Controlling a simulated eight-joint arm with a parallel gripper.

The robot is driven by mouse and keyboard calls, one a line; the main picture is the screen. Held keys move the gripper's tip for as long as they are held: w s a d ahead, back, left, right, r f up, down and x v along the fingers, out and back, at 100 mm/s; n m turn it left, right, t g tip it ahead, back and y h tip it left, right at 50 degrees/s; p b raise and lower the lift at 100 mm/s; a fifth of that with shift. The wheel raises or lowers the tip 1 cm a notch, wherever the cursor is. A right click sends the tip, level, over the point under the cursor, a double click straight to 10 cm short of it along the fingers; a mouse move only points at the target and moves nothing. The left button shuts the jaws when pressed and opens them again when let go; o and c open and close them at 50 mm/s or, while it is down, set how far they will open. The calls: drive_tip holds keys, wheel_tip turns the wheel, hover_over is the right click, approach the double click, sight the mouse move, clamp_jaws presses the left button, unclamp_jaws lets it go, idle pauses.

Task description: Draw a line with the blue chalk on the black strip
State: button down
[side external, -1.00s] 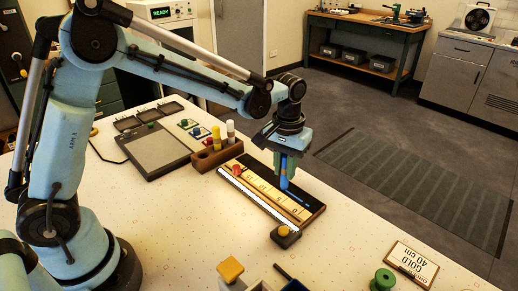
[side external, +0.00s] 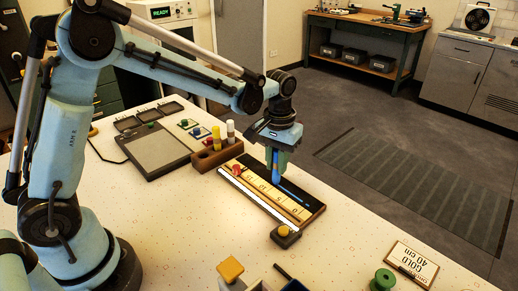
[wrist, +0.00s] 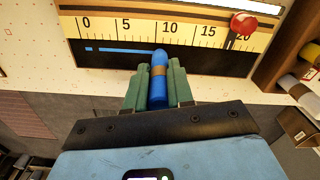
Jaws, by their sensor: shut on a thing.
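My gripper (side external: 276,168) is shut on the blue chalk (side external: 276,181), with its tip down at the black strip (side external: 312,206). In the wrist view the chalk (wrist: 158,90) sits between the green fingers, and its tip meets the strip below about the 9 to 10 mark. A blue line (wrist: 125,50) runs on the strip from the chalk tip left to near the 0 mark, with a small gap near its left end. The ruler (wrist: 140,27) lies along the strip, numbered 0 to 20. A red knob marker (wrist: 243,24) stands near 20.
A wooden holder (side external: 216,155) with yellow and white chalks stands just behind the strip's far end. A yellow-topped button (side external: 284,232) is at the near end.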

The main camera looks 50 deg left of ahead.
drive_tip(key=shift+a, duration=0.1)
drive_tip(key=shift+a+f, duration=0.1)
drive_tip(key=shift+a, duration=0.7)
drive_tip(key=shift+a, duration=0.2)
drive_tip(key=shift+a, duration=0.95)
drive_tip(key=shift+a, duration=0.1)
drive_tip(key=shift+a, duration=0.7)
drive_tip(key=shift+a, duration=0.1)
drive_tip(key=shift+a, duration=0.1)
drive_tip(key=shift+a, duration=1)
